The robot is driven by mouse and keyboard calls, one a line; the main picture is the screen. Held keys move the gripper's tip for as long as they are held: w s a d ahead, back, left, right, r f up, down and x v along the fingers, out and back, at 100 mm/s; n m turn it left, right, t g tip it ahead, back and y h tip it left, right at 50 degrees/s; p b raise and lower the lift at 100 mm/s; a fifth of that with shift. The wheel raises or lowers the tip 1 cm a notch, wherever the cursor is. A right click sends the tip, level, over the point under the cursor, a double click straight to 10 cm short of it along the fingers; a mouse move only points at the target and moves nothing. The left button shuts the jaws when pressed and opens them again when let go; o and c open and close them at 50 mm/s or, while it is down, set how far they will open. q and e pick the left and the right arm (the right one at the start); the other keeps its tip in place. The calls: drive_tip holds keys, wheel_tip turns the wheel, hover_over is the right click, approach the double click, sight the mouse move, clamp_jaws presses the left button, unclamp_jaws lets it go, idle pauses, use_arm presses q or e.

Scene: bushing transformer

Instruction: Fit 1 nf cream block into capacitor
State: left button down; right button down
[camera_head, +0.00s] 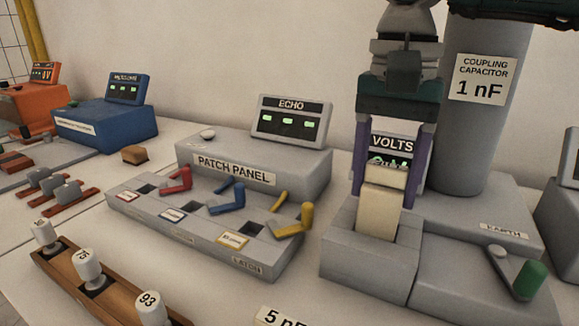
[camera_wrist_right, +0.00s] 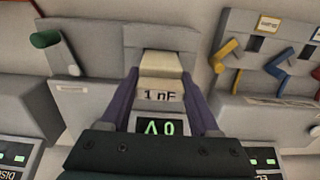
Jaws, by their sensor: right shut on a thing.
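The cream 1 nF block (camera_head: 379,212) is between the purple fingers of my right gripper (camera_head: 383,188), which is shut on it. The block is upright, its lower end in the open recess of the grey socket box (camera_head: 362,268) before the coupling capacitor column (camera_head: 478,130). How deep it sits is not clear. In the right wrist view the block's "1 nF" label (camera_wrist_right: 162,95) faces the camera between the fingers of the right gripper (camera_wrist_right: 163,85). My left gripper is not in view.
A VOLTS display (camera_head: 392,143) stands just behind the gripper. The patch panel (camera_head: 190,228) with coloured levers is to the left, the green-handled earth lever (camera_head: 530,280) to the right.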

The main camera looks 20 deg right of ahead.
sight(385, 184)
drive_tip(key=shift+f+b, duration=1.35)
drive_tip(key=shift+f, duration=0.3)
drive_tip(key=shift+c, duration=1.1)
unclamp_jaws()
drive_tip(key=shift+o, duration=0.9)
wheel_tip(385, 184, up, 10)
